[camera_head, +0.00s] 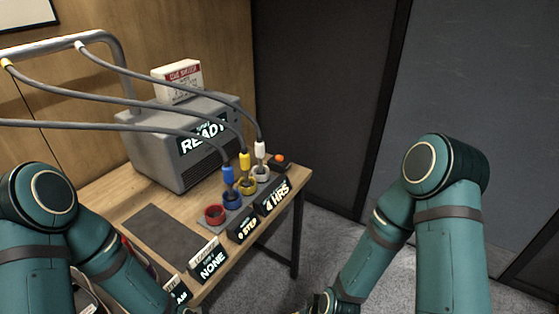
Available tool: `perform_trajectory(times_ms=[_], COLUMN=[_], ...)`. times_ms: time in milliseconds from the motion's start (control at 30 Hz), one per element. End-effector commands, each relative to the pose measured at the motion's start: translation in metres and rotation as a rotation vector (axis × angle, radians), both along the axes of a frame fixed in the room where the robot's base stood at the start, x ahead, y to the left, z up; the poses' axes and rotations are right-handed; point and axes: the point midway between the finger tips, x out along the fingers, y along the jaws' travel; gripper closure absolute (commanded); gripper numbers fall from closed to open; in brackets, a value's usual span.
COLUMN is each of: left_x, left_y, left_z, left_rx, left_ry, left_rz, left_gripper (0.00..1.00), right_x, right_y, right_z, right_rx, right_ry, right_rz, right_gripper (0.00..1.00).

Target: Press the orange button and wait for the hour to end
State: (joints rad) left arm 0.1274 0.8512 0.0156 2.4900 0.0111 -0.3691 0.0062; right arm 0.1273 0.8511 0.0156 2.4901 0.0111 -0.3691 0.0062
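The orange button (279,158) sits on a small dark box at the right end of the wooden table (150,200). A grey machine (168,150) behind it shows "READY" on its display. A small dark sign (272,196) near the front edge reads "4 HRS". My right gripper is mostly below the bottom edge; only a small part near the wrist (325,304) shows, well apart from the button. My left arm enters at the lower left, and its gripper is out of view or hidden.
Blue (228,174), yellow (245,160) and white (260,150) hose nozzles stand in ring holders; a red ring (214,214) is empty. Signs reading "0 STEP" (243,226) and "NONE" (211,262) line the front edge. A dark mat (170,238) lies bare. Floor to the right is clear.

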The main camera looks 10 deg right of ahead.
Motion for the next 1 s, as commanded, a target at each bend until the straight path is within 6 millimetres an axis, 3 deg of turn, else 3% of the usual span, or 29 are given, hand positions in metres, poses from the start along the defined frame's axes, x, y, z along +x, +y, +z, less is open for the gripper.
perform_trajectory(times_ms=[367,400,500,533,1000], left_x=[0.0,0.0,0.0,0.0,0.0], left_y=[0.0,0.0,0.0,0.0,0.0], left_z=[0.0001,0.0,0.0,0.0,0.0], left_rx=[0.0,0.0,0.0,0.0,0.0], left_ry=[0.0,0.0,0.0,0.0,0.0], left_rz=[0.0,0.0,0.0,0.0,0.0], left_gripper=[0.44,0.44,0.44,0.44,0.44], right_x=[0.0,0.0,0.0,0.0,0.0], right_y=[0.0,0.0,0.0,0.0,0.0], right_z=[0.0,0.0,0.0,0.0,0.0], right_rx=[0.0,0.0,0.0,0.0,0.0], right_ry=[0.0,0.0,0.0,0.0,0.0], right_rz=[0.0,0.0,0.0,0.0,0.0], right_gripper=[0.53,0.58,0.93,1.0,1.0])
